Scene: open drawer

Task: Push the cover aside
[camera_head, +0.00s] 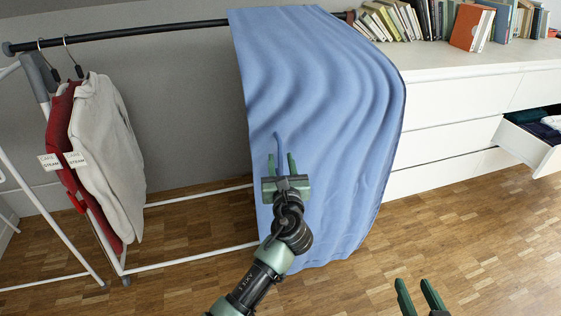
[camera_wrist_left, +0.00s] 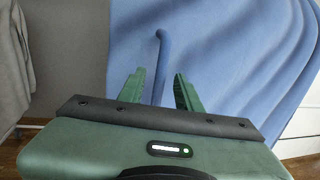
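The cover is a large blue cloth (camera_head: 318,80) draped over the rack's rail and hanging to the floor. It also fills the right of the left wrist view (camera_wrist_left: 235,50). My left gripper (camera_head: 281,158) is in front of the cloth's left half. Its two green fingers stand apart in the left wrist view (camera_wrist_left: 160,82), with a thin raised blue strip of the cloth between them. A gap shows on each side of that strip. My right gripper (camera_head: 418,284) is at the bottom right, its fingers apart and empty, away from the cloth.
Two sweaters, grey (camera_head: 105,150) and red (camera_head: 62,150), hang left on the white-legged rack. Right of the cloth stands a white dresser (camera_head: 450,110) with books (camera_head: 468,27) on top and an open drawer (camera_head: 522,142) holding dark and white items. The wooden floor (camera_head: 455,220) at right is clear.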

